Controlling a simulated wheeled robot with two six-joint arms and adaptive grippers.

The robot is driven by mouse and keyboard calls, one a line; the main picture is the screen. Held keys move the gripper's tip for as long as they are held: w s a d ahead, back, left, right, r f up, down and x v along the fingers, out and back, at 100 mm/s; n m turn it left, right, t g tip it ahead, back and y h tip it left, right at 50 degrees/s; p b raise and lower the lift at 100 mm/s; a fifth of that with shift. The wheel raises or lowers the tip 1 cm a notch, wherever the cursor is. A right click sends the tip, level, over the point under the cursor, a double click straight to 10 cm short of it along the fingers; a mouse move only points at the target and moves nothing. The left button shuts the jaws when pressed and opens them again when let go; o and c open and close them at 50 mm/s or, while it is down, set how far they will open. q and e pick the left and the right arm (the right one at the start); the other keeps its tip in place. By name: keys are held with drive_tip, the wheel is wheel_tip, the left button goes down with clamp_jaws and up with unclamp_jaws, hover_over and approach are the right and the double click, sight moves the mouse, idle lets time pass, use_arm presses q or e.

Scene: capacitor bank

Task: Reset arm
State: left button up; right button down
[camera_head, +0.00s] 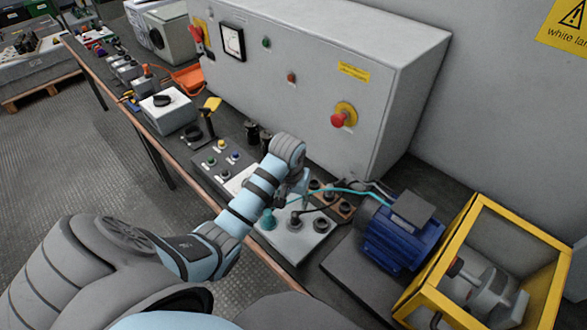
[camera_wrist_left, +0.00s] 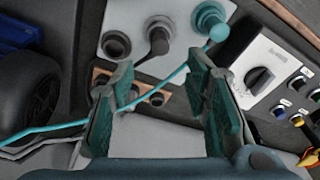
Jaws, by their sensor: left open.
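My left arm reaches in from the left in the head view. Its gripper (camera_head: 296,192) is over the bench, above a pale socket plate (camera_head: 290,250). In the left wrist view the two green-padded fingers (camera_wrist_left: 158,95) stand apart with nothing held between them. Past the fingertips, the plate (camera_wrist_left: 180,60) carries a teal plug (camera_wrist_left: 211,22), a dark plug (camera_wrist_left: 158,38) and an open socket (camera_wrist_left: 116,46). A teal lead (camera_wrist_left: 130,104) passes across the view near the fingers. My right gripper is not in view.
A grey cabinet (camera_head: 300,70) with a red emergency knob (camera_head: 340,118) stands behind. A blue motor (camera_head: 400,230) and a yellow frame (camera_head: 440,262) are at the right. A button panel (camera_head: 222,160) lies left of the gripper. The floor (camera_head: 80,150) at left is clear.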

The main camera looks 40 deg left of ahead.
use_arm(q)
drive_tip(key=shift+s+r, duration=0.1)
drive_tip(key=shift+r, duration=0.7)
drive_tip(key=s+d+f+m+t, duration=0.1)
drive_tip(key=s+d+m, duration=0.15)
drive_tip(key=s, duration=0.85)
drive_tip(key=s+d+f+m+t, duration=0.15)
drive_tip(key=s+d, duration=0.25)
drive_tip(key=s, duration=0.8)
wheel_tip(320, 180, down, 21)
drive_tip(key=s+a+g, duration=0.1)
drive_tip(key=a+g, duration=0.1)
drive_tip(key=s+f+g, duration=0.1)
drive_tip(key=s+f, duration=1)
drive_tip(key=s, duration=0.3)
drive_tip(key=shift+a+f, duration=0.3)
drive_tip(key=shift+f, duration=0.1)
